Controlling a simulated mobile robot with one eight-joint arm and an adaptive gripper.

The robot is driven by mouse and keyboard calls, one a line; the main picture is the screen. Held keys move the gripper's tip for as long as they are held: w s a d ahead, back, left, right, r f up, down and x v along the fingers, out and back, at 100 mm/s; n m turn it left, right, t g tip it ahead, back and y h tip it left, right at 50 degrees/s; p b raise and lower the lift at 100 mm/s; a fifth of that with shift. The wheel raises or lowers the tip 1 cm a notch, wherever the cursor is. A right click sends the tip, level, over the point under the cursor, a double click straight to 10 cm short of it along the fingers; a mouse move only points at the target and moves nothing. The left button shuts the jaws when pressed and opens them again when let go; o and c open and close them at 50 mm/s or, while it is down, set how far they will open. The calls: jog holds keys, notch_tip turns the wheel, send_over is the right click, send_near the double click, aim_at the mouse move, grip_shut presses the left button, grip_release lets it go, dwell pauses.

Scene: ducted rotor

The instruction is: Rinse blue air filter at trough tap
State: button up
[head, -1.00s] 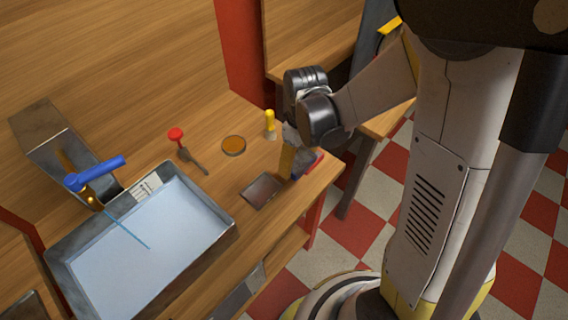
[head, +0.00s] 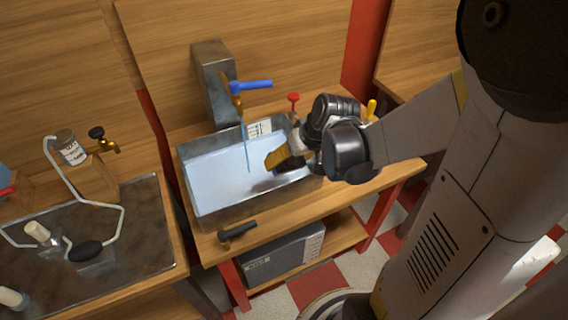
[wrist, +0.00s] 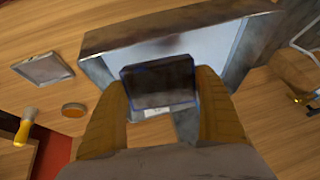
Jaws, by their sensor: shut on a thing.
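The air filter (wrist: 160,85), a dark block with a thin blue frame, is between the yellow fingers of my gripper (wrist: 161,95) in the wrist view. In the head view my gripper (head: 279,158) is shut on it, above the right end of the trough (head: 238,206). The filter is mostly hidden there. The tap with a blue lever (head: 252,85) stands at the back of the trough. A thin blue stream of water (head: 246,148) falls from it, to the left of my gripper and apart from it.
A red knob (head: 293,98) stands behind my gripper. A sink bench (head: 130,240) with tubing is at left.

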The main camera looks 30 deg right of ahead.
jog(key=shift+w+f, duration=0.2)
jog(key=shift+w, duration=0.5)
jog(key=w+a+f+b, duration=0.2)
jog(key=w+a+b, duration=0.1)
jog(key=w, duration=0.8)
jog(key=shift+w+a+f, duration=0.2)
jog(key=shift+w+a, duration=0.15)
jog(key=shift+a, duration=0.25)
jog(key=shift+d, duration=0.2)
jog(key=shift+w+d, duration=0.15)
jog(key=shift+d, duration=0.25)
jog(key=shift+a, duration=0.15)
jog(key=shift+a, duration=0.4)
jog(key=shift+d, duration=0.1)
jog(key=shift+d, duration=0.45)
